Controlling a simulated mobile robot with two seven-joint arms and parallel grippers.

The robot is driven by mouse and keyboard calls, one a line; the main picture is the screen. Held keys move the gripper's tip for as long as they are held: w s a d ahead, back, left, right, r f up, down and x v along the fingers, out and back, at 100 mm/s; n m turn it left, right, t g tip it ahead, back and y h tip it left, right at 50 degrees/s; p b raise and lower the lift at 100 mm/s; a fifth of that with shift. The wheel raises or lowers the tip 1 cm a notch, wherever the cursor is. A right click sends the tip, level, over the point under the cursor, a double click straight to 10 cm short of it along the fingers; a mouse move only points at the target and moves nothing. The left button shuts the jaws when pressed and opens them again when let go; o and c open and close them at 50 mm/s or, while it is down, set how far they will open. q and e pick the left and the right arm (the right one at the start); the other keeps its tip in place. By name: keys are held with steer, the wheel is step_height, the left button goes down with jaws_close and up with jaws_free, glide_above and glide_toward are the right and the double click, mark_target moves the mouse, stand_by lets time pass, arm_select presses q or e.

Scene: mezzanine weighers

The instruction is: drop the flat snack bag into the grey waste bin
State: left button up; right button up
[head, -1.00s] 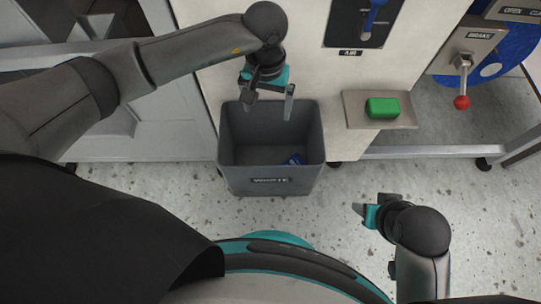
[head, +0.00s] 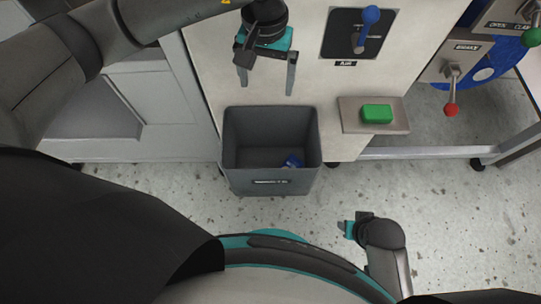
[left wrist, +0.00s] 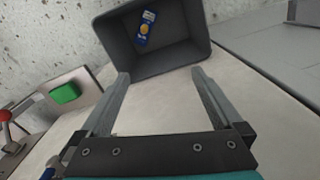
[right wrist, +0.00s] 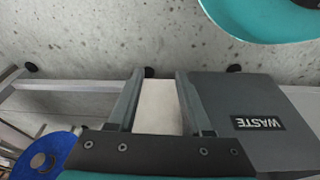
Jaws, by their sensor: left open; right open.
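The grey waste bin (head: 271,187) stands on the floor against the pale cabinet. It also shows in the left wrist view (left wrist: 180,62) and in the right wrist view (right wrist: 230,95). The flat snack bag, blue with a yellow spot, lies inside on the bin's bottom (left wrist: 145,29); in the head view it is a small blue patch (head: 293,161). My left gripper (head: 267,88) is open and empty, above the bin's back rim. My right gripper (head: 346,228) is open and empty, low to the right of the bin and apart from it.
A small shelf on the cabinet carries a green block (head: 377,113). Above it is a blue-knobbed lever (head: 366,25). A red-knobbed brake lever (head: 451,92) is at the right. A metal frame rail (head: 430,152) runs low at the right. The speckled floor in front is clear.

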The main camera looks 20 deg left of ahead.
arm_select(q)
steer(key=shift+r+p, duration=0.35)
steer(key=shift+r, duration=1.4)
arm_select(e)
steer(key=shift+s+d+f, duration=0.1)
steer(key=shift+s+f, duration=0.6)
steer(key=shift+f, duration=0.3)
